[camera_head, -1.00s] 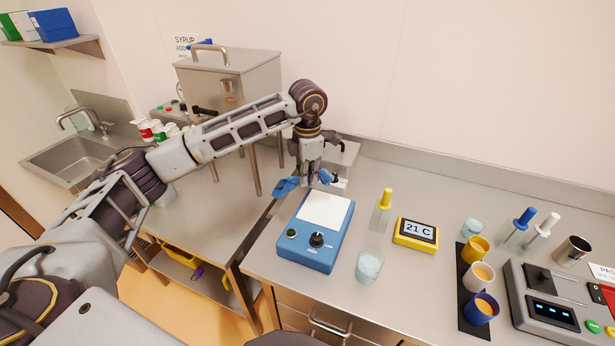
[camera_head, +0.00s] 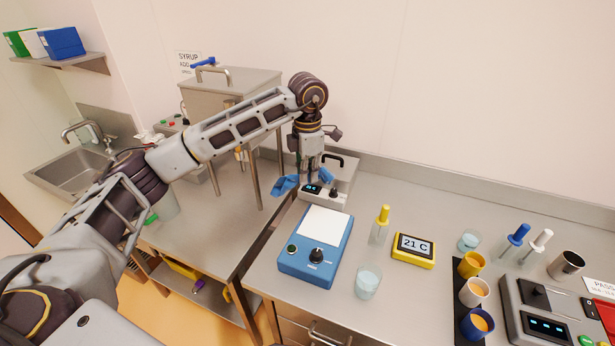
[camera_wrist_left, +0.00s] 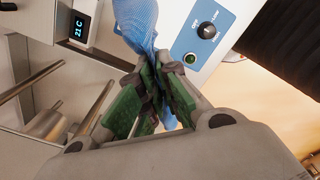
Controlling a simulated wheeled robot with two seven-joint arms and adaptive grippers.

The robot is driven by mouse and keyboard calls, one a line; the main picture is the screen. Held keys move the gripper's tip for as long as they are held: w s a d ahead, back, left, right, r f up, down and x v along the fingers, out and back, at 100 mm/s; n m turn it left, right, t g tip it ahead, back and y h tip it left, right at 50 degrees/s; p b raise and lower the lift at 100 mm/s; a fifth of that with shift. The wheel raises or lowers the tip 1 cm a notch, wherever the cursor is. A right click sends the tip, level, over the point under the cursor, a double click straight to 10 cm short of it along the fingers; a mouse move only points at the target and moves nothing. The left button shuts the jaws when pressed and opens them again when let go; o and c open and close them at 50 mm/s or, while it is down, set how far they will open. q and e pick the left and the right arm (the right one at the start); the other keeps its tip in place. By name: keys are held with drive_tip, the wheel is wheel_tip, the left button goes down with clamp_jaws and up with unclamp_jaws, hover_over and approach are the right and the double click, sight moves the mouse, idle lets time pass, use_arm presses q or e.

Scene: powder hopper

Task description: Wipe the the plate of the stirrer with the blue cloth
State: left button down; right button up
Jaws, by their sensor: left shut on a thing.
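The stirrer (camera_head: 306,267) is a blue box with a white square plate (camera_head: 325,226), a knob and a green button on its front. It stands on the steel counter, and its plate looks bare in the head view. My left gripper (camera_head: 311,182) is shut on the blue cloth (camera_head: 285,185), beyond the far edge of the stirrer. The cloth hangs out on both sides of the fingers. In the left wrist view the cloth (camera_wrist_left: 138,22) is pinched between the green finger pads (camera_wrist_left: 150,100), with the stirrer's front (camera_wrist_left: 205,40) beside it. My right gripper is not in view.
A small grey device with a display (camera_head: 322,193) sits right behind the stirrer. A glass beaker (camera_head: 368,282), yellow-capped bottle (camera_head: 381,224) and yellow thermometer (camera_head: 414,250) stand to the right. Cups (camera_head: 474,292) line a black mat. A gap separates the left bench.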

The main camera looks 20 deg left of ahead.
use_arm(q)
drive_tip(key=shift+r+p, duration=0.45)
drive_tip(key=shift+r, duration=0.7)
